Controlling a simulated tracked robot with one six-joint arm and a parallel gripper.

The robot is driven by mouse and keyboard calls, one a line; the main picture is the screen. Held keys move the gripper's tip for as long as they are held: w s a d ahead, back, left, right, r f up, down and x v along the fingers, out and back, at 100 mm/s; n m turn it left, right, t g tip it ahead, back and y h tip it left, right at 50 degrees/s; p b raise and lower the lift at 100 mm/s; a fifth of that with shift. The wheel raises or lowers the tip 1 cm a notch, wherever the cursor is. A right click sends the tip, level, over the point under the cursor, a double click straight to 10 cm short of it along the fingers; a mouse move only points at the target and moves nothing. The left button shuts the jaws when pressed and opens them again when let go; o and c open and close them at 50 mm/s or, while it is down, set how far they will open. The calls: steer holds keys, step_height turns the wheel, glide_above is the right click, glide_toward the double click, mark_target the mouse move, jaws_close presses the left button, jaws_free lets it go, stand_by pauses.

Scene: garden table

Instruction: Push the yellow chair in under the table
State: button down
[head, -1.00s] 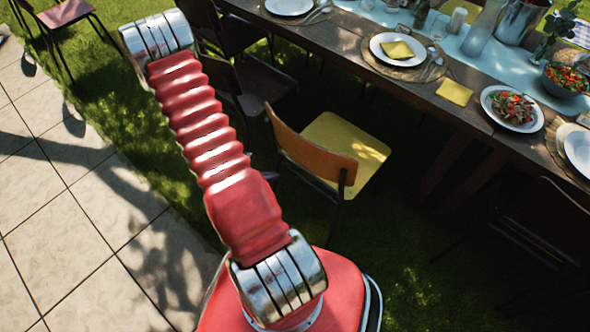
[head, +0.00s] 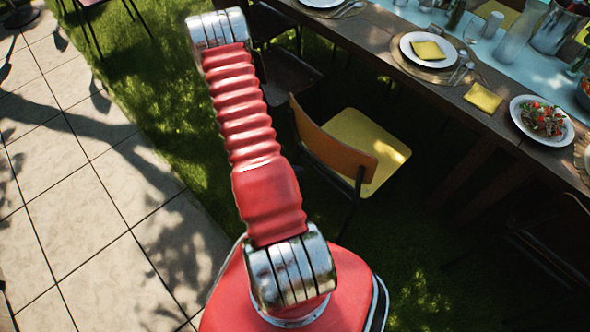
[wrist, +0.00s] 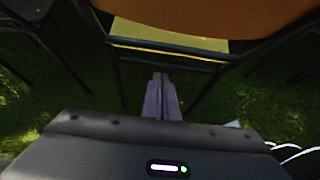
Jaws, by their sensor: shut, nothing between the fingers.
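The yellow chair (head: 352,142) stands on the grass beside the long wooden table (head: 425,80), with its yellow seat towards the table and its orange-brown backrest towards me. The seat front is close to the table edge; I cannot tell how far it reaches under. In the wrist view the backrest (wrist: 215,18) fills the top, with the yellow seat (wrist: 170,36) and dark frame bars below it. My gripper (wrist: 158,80) is shut and empty, low behind the chair and pointing at its frame. I cannot tell whether it touches. In the head view my gripper is hidden.
Dark chairs stand along the table to the left of the yellow chair (head: 290,75) and at the lower right (head: 560,235). Plates, a salad dish (head: 541,117) and a yellow napkin (head: 483,97) lie on the table. Stone paving (head: 90,200) lies clear on the left.

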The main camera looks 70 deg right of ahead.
steer(key=s+d+f, duration=0.3)
steer(key=d, duration=0.4)
steer(key=shift+f, duration=0.35)
steer(key=shift+d, duration=0.15)
